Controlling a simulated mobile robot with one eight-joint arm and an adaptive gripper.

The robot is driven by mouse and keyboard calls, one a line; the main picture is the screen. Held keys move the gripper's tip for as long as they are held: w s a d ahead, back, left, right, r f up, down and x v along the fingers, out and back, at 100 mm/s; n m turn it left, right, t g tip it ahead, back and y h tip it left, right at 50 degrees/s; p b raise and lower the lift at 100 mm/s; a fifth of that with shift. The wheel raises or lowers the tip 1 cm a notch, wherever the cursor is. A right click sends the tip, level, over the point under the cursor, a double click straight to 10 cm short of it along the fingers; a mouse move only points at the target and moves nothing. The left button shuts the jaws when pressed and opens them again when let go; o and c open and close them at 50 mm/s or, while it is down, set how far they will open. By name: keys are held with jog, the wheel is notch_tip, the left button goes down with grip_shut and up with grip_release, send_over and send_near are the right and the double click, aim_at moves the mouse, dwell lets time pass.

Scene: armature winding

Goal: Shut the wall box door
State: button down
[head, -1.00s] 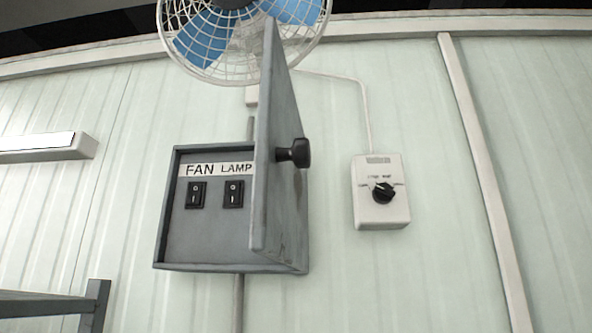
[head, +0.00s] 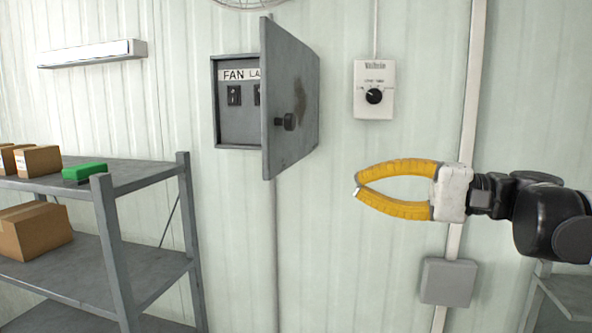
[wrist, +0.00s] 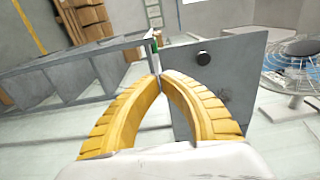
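The grey wall box (head: 232,128) shows a FAN switch and part of a second label. Its door (head: 292,92) stands partly open, hinged at the right, its free edge swung out from the wall and covering the box's right part. A black knob (head: 286,122) is on its outer face, near the free edge.
A white dial box (head: 374,90) is on the wall right of the door. A grey metal shelf (head: 135,178) with cartons (head: 38,160) and a green item (head: 86,171) stands at left. A grey box (head: 449,282) is low on the wall. The fan (wrist: 292,68) shows in the wrist view.

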jog(key=p+x, duration=0.3)
jog(key=x, duration=1.1)
jog(key=shift+w+p, duration=0.2)
jog(key=shift+p, duration=0.1)
jog(key=shift+a+f, duration=0.1)
jog(key=shift+f, duration=0.05)
